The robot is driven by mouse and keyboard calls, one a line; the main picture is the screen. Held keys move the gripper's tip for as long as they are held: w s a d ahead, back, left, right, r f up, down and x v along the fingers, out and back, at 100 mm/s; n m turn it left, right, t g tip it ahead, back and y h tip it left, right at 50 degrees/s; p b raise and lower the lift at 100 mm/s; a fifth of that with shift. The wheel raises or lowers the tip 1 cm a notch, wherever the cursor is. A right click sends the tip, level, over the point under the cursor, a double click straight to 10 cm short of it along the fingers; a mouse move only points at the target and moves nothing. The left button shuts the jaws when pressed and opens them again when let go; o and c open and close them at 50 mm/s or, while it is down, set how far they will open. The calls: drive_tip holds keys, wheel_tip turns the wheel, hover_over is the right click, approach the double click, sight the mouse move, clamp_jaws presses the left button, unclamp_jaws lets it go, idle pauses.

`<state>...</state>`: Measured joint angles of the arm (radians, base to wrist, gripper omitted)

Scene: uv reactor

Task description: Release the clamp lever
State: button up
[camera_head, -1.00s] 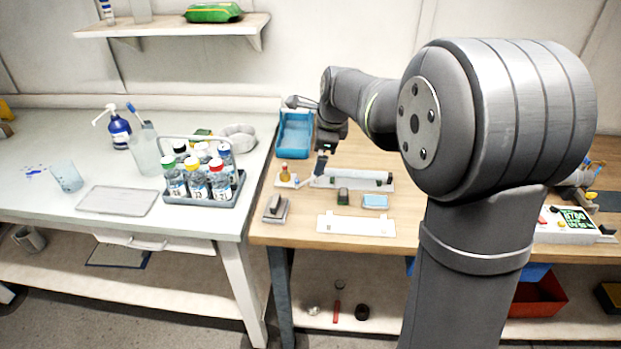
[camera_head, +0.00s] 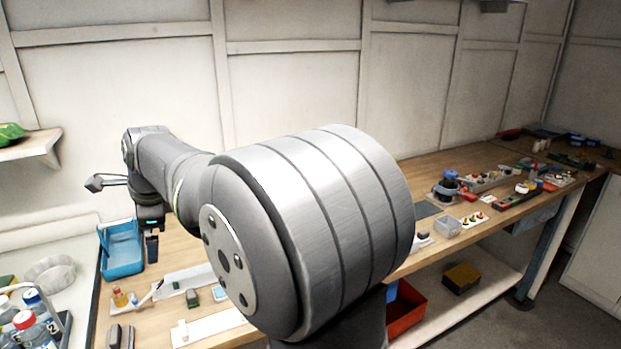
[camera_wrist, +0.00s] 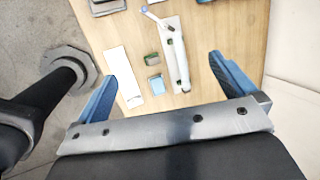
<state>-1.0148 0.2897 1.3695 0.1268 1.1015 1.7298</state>
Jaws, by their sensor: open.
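A pale fixture plate (camera_head: 190,277) lies on the wooden bench, partly hidden by my arm in the head view. In the wrist view the plate (camera_wrist: 171,32) carries a long whitish tube (camera_wrist: 182,68). A small lever-like piece (camera_wrist: 155,18) with a blue end sits at the plate's far end, angled out over its edge; it looks like the clamp lever. In the head view it is a thin pale piece (camera_head: 157,291), too small to tell its position. My gripper (camera_head: 152,248) is above the bench, apart from the fixture. The wrist view shows its blue fingers (camera_wrist: 167,60) spread and empty.
A small green-dark block (camera_head: 192,297) and a light-blue block (camera_head: 219,293) lie beside the fixture. A white plate (camera_head: 208,326) is nearer the front. A blue tray (camera_head: 121,262) stands close left of my gripper. An amber-bodied bottle (camera_head: 119,297) stands beside the fixture's left end.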

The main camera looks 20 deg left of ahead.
drive_tip(key=c, duration=1.5)
drive_tip(key=shift+o, duration=0.2)
drive_tip(key=n, duration=2.2)
approach(134, 300)
drive_tip(key=shift+t, duration=0.3)
drive_tip(key=x, duration=0.8)
drive_tip(key=shift+s+a+f, duration=0.15)
drive_tip(key=shift+a+f, duration=0.05)
drive_tip(key=shift+f, duration=0.1)
clamp_jaws()
